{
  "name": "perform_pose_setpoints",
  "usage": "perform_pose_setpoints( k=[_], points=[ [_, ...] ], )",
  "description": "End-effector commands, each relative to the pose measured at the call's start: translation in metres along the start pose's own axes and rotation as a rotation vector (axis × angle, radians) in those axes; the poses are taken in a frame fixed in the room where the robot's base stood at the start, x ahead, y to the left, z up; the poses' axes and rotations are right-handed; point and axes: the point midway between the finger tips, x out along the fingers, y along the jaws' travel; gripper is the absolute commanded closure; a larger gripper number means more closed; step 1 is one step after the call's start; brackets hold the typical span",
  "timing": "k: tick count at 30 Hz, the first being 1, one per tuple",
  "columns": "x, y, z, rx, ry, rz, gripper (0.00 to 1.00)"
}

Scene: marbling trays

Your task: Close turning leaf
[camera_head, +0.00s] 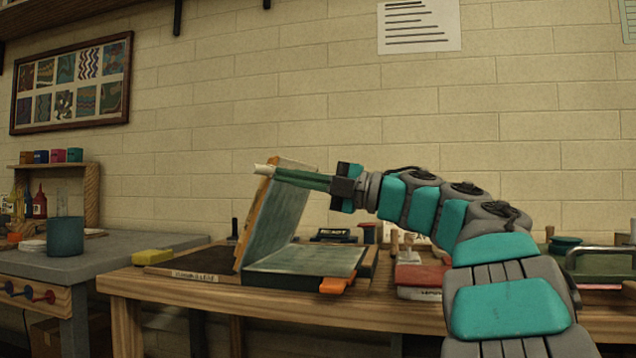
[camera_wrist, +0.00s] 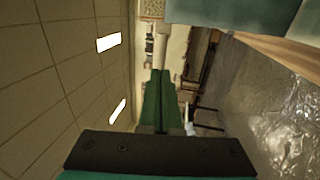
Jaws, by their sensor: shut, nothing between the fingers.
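The turning leaf (camera_head: 272,222) is a hinged board with a grey-blue inner face. It stands open and nearly upright, tilted a little to the right, at the left edge of its flat base (camera_head: 308,260). The base also has a grey face, with an orange tab (camera_head: 337,285) at its front right. My gripper (camera_head: 262,169) is shut and empty, with its long green fingers pointing left across the top of the leaf. I cannot tell whether they touch it.
The leaf sits on a wooden bench (camera_head: 170,286) with a label plate (camera_head: 194,275) and a yellow block (camera_head: 152,257) to its left. A red and white box (camera_head: 420,277) and small tools stand to the right, below my arm. A grey table with a blue cup (camera_head: 65,236) is at far left.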

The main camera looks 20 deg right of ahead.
Motion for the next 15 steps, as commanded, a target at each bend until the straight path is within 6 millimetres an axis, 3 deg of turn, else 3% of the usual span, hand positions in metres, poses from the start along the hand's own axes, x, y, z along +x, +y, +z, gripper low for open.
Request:
perform_pose_setpoints(
  k=[6, 15],
  points=[
    [0.019, 0.001, -0.001, -0.002, 0.002, 0.001, 1.0],
    [0.022, 0.001, -0.001, -0.001, 0.001, 0.001, 1.0]
  ],
)
